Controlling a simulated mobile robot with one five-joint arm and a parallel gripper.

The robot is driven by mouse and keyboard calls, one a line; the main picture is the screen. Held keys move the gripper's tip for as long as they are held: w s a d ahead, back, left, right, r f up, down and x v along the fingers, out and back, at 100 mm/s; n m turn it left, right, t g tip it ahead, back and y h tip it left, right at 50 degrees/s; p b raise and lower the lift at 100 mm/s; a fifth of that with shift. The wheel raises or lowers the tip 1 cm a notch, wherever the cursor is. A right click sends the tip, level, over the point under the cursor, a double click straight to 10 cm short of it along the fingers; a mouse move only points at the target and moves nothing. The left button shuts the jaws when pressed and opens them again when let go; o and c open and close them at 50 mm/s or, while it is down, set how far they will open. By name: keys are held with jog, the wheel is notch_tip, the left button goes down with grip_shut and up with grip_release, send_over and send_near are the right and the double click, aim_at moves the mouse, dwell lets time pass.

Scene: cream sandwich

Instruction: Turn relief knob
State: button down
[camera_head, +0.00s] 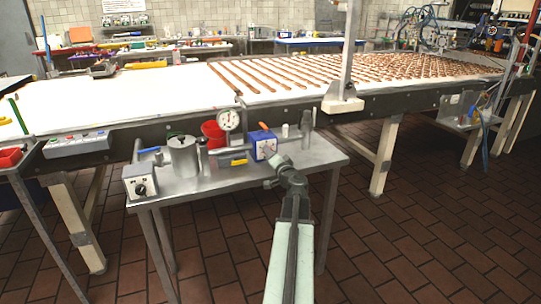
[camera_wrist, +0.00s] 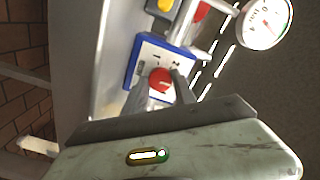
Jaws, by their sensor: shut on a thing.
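The relief knob (camera_wrist: 160,78) is a round red knob on a white panel with markings, framed by a blue box (camera_wrist: 130,62). The blue box also shows in the head view (camera_head: 263,145), at the right part of the small metal table, with its front partly hidden by my arm. My gripper (camera_wrist: 162,88) has one finger on each side of the red knob and is shut on it. In the head view my gripper (camera_head: 274,163) reaches the front of the blue box. The knob is too small to make out there.
A pressure gauge (camera_head: 229,120) stands beside the box and shows in the wrist view (camera_wrist: 264,22). The long conveyor (camera_head: 170,86) runs behind.

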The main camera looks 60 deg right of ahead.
jog(key=c, duration=1)
grip_release()
jog(key=v, duration=0.8)
